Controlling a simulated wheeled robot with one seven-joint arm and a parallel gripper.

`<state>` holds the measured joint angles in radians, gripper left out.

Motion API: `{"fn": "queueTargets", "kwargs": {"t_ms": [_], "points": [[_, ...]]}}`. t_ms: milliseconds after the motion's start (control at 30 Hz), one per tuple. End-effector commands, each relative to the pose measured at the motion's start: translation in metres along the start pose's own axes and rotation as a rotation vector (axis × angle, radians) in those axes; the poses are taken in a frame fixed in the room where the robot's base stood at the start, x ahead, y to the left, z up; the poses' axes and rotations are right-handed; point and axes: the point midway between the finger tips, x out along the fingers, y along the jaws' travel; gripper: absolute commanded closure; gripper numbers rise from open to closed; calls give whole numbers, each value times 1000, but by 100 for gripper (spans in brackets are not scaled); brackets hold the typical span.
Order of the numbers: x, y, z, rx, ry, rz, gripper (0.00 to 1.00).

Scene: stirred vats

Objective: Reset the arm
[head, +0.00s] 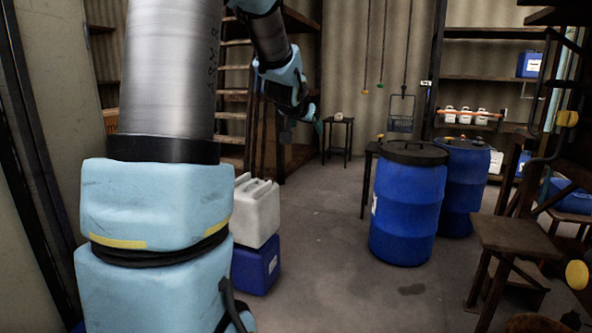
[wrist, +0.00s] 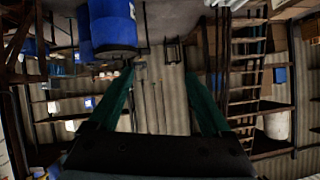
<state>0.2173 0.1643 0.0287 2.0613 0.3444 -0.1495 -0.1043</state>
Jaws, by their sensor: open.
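My arm fills the left of the head view, raised and bent, with its far end reaching toward the middle of the room. My gripper (head: 304,130) shows small there, in front of the wooden shelving, and its fingers are hard to make out. In the wrist view my gripper (wrist: 160,72) has two dark green fingers spread well apart, with nothing between them but the distant corrugated wall. It is open, empty and touching nothing that I can see. The wrist picture shows the room upside down.
Blue drums (head: 408,205) stand right of centre. A white jerrycan (head: 256,212) sits on a blue container (head: 256,264) beside my arm. A wooden stand (head: 505,240) is at the right, a small table (head: 338,122) at the back. The middle floor is clear.

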Motion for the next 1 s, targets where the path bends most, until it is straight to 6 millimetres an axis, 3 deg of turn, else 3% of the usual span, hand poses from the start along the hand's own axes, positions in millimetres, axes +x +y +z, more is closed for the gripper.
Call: {"fn": "queueTargets", "kwargs": {"t_ms": [33, 200, 300, 433, 500, 633, 1000], "points": [[-9, -2, 38, -33, -96, -9, 18], [-51, 5, 154, -138, -407, -20, 18], [-85, 16, 215, -199, -580, -16, 18], [-129, 32, 273, -264, -762, -3, 18], [-147, 40, 294, -291, -834, 5, 18], [-168, 48, 315, -319, -908, 14, 18], [-172, 51, 320, -325, -925, 17, 18]]}}
